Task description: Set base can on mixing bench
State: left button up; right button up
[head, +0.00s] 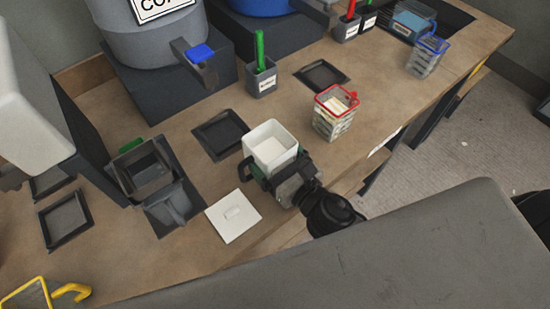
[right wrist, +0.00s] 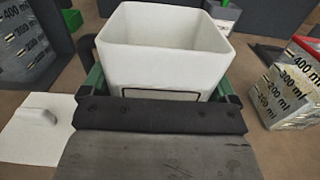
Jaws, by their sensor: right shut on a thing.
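The base can, a white square open-topped container (head: 271,146), is held by my right gripper (head: 268,178) over the front part of the wooden mixing bench (head: 190,245). My right gripper is shut on it, with green-edged fingers on either side. In the right wrist view the can (right wrist: 165,60) stands upright between the fingers, with a dark-framed label low on its near wall. Its underside is hidden, so I cannot tell whether it touches the bench. A white square lid with a knob (head: 233,215) lies flat beside it. My left gripper is not in view.
Dark square trays (head: 220,134) lie behind and left of the can. A dark grey jug (head: 150,172) stands left, a red-rimmed clear jug (head: 333,115) right. A yellow-handled jug (head: 30,295) is at bottom left. A grey drum (head: 150,40) with a blue-handled tap stands behind.

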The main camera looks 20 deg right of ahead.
jog(key=shift+r, duration=0.1)
jog(key=o, duration=1.1)
jog(key=shift+f, duration=0.2)
jog(key=shift+o, duration=0.4)
jog(key=shift+r, duration=0.25)
jog(key=b+v, duration=0.5)
jog(key=v, duration=0.7)
